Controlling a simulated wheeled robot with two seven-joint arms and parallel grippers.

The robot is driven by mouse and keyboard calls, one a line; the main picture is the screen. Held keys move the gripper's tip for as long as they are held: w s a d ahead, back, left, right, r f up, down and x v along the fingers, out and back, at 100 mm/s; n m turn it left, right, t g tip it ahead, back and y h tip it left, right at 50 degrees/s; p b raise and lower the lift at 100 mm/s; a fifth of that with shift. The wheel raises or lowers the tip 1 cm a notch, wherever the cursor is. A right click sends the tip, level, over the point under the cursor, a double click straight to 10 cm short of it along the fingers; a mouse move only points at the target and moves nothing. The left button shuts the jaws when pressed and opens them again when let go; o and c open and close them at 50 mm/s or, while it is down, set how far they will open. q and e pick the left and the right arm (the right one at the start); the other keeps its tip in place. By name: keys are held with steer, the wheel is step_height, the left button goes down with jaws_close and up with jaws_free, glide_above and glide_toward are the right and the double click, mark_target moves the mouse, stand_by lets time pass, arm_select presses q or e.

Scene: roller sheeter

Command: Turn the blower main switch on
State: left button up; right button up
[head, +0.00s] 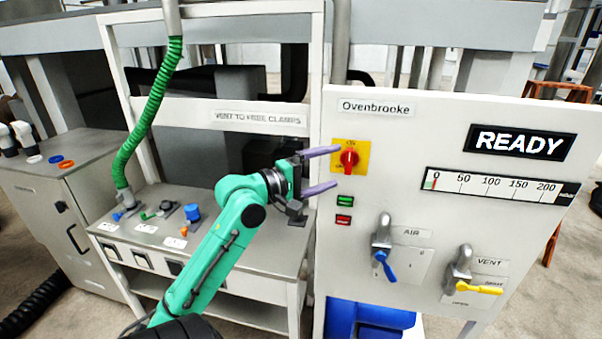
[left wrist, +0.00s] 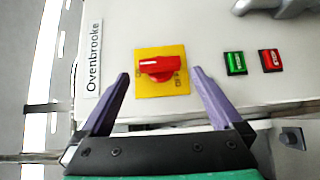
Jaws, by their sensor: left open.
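The blower main switch is a red rotary knob (head: 349,157) on a yellow square plate (head: 363,147), on the white Ovenbrooke panel (head: 420,130). In the left wrist view the red knob (left wrist: 160,68) lies between the purple fingers, with its bar across the picture. My left gripper (head: 322,169) is open, its two purple fingertips above and below the knob in the head view. It appears close to the panel; I cannot tell whether it touches. It also shows in the left wrist view (left wrist: 160,82). My right gripper is not in view.
A green button (head: 345,201) and a red button (head: 343,219) sit below the switch. The AIR valve with blue handle (head: 384,265) and VENT valve with yellow handle (head: 479,287) are lower right. The display (head: 520,142) reads READY. A bench (head: 215,247) with a green hose (head: 150,110) stands left.

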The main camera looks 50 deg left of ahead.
arm_select(q)
steer(key=s+a+p, duration=0.1)
steer(key=s+p, duration=0.5)
steer(key=s, duration=0.3)
steer(key=shift+s+a+p, duration=0.15)
steer(key=shift+s+p, duration=0.15)
steer(key=shift+s, duration=0.05)
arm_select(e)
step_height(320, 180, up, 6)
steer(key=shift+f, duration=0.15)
arm_select(q)
steer(key=shift+w, duration=0.1)
